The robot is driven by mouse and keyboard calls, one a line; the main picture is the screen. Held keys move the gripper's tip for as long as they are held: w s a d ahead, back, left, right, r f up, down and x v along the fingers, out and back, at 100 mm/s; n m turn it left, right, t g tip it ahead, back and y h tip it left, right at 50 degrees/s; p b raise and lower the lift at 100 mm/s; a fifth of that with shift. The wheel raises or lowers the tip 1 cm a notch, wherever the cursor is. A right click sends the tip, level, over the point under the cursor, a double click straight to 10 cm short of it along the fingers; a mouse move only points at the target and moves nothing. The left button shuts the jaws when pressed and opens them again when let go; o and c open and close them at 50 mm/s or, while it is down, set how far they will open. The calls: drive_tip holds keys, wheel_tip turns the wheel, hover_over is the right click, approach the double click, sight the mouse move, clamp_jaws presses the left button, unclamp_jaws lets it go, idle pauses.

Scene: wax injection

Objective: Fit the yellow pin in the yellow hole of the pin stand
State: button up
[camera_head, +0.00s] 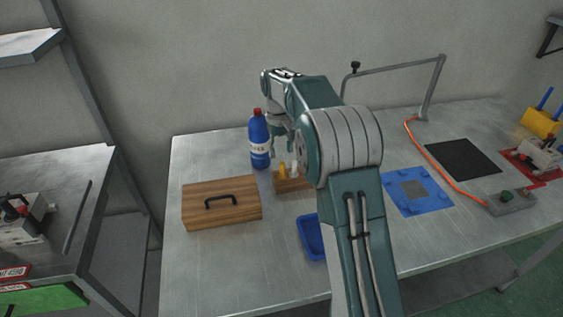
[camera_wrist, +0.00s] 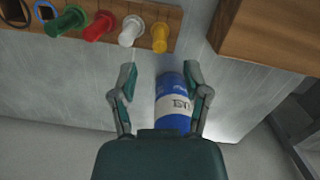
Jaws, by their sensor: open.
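The wooden pin stand (camera_wrist: 105,10) crosses the top left of the wrist view. It carries a green pin (camera_wrist: 66,22), a red pin (camera_wrist: 98,26), a white pin (camera_wrist: 131,30) and, at the right end, the yellow pin (camera_wrist: 160,37). I cannot tell how deep the yellow pin sits, and its hole is hidden. In the head view the stand (camera_head: 290,184) is partly behind my arm, with the yellow pin (camera_head: 283,171) on it. My gripper (camera_wrist: 158,68) is open and empty, with its fingertips apart from the yellow pin.
A blue bottle (camera_head: 259,142) stands behind the stand; it also shows between my fingers in the wrist view (camera_wrist: 172,98). A wooden box with a black handle (camera_head: 221,212) is left of the stand. A blue tray (camera_head: 312,236) lies in front. A blue plate (camera_head: 431,204) is further right.

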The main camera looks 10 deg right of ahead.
wheel_tip(320, 180, up, 6)
drive_tip(key=shift+w, duration=0.4)
drive_tip(key=shift+a+r, duration=0.1)
drive_tip(key=s+r+m+t, duration=0.1)
drive_tip(key=s+r+t, duration=0.1)
drive_tip(key=s+r, duration=0.5)
drive_tip(key=s+r+t, duration=0.1)
drive_tip(key=s+r, duration=0.2)
drive_tip(key=s, duration=0.7)
drive_tip(key=s+f+m+t, duration=0.1)
drive_tip(key=s+f+t, duration=0.1)
drive_tip(key=s, duration=0.8)
drive_tip(key=s+f+t, duration=0.2)
drive_tip(key=s+f, duration=0.1)
drive_tip(key=s, duration=0.6)
drive_tip(key=shift+s+d+f+m, duration=0.2)
drive_tip(key=shift+s+m, duration=0.15)
drive_tip(key=shift+m, duration=0.05)
